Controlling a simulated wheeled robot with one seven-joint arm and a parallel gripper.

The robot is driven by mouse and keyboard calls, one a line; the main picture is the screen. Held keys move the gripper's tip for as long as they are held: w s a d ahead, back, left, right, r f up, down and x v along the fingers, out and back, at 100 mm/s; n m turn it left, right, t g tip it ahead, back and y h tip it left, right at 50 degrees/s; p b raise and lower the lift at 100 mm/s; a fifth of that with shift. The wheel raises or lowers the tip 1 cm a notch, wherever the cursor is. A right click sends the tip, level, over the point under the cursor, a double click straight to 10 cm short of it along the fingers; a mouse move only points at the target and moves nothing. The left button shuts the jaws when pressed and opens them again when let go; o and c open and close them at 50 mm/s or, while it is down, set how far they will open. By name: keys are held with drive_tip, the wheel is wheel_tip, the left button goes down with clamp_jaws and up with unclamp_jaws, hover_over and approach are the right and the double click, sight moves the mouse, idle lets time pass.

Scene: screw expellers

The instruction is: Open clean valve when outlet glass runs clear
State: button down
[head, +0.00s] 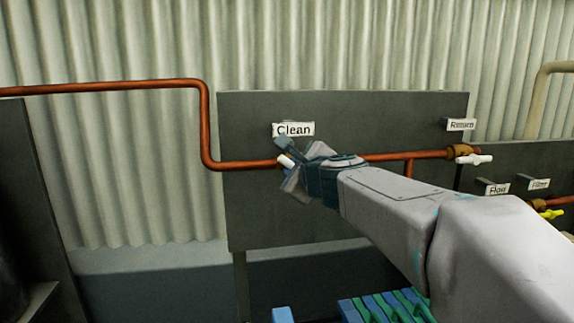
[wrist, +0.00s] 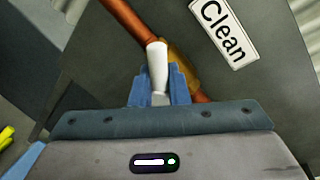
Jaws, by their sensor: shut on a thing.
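The clean valve's white lever handle (wrist: 157,68) sits on a brass body (wrist: 181,66) in the copper pipe, beside the "Clean" label (head: 293,129). My gripper (wrist: 159,88) is shut on the handle, one blue finger on each side. In the wrist view the handle stands across the pipe's line at an angle. In the head view my gripper (head: 287,163) covers most of the valve, and only the white handle end shows. I do not see an outlet glass in either view.
The "Return" valve (head: 474,159) with a white handle is at the right on the same pipe. "Flow" (head: 497,188) and another label stand farther right near a yellow handle (head: 551,214). A dark panel (head: 350,112) backs the pipe. Blue and green slats (head: 385,306) lie below my arm.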

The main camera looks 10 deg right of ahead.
drive_tip(key=n, duration=0.1)
drive_tip(key=n+h+p, duration=0.1)
drive_tip(key=n+p, duration=0.1)
drive_tip(key=n, duration=0.1)
drive_tip(key=shift+a+f+h, duration=0.15)
drive_tip(key=shift+f+h, duration=0.1)
drive_tip(key=shift+h, duration=0.05)
drive_tip(key=shift+f+n+h+p, duration=0.25)
drive_tip(key=shift+n+h+p, duration=0.15)
drive_tip(key=shift+n+p, duration=0.45)
drive_tip(key=shift+f+n, duration=0.1)
drive_tip(key=shift+n, duration=0.15)
drive_tip(key=c, duration=1.5)
unclamp_jaws()
drive_tip(key=shift+s+r, duration=0.25)
drive_tip(key=shift+s, duration=0.1)
drive_tip(key=p+v, duration=0.2)
drive_tip(key=v, duration=1.1)
drive_tip(key=shift+r, duration=0.1)
